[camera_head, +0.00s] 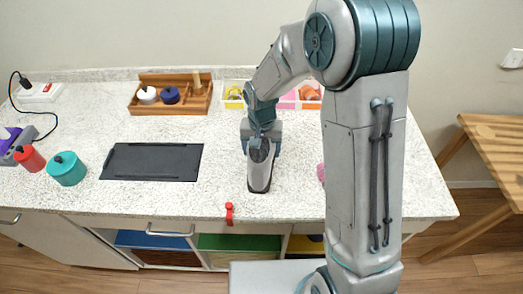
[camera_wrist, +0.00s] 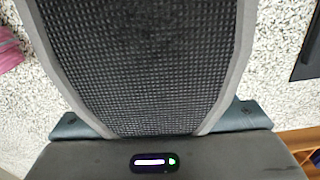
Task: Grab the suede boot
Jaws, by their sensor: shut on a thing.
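The boot (camera_head: 260,179) is a grey and dark shoe-like thing, upright on or just above the white speckled counter, near the middle. My gripper (camera_head: 262,141) is above it, pointing down, shut on its upper part. In the wrist view, the boot's dark woven surface with a grey rim (camera_wrist: 150,60) fills the middle, between the teal fingers of my gripper (camera_wrist: 155,122). The gripped part is mostly hidden. I cannot tell whether the boot touches the counter.
A black flat tray (camera_head: 152,162) lies to the left. A teal pot (camera_head: 66,169) stands farther left. A wooden box (camera_head: 170,108) and coloured bins (camera_head: 235,95) stand at the back. A small red thing (camera_head: 229,213) is at the front edge; a pink thing (camera_head: 320,172) is right.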

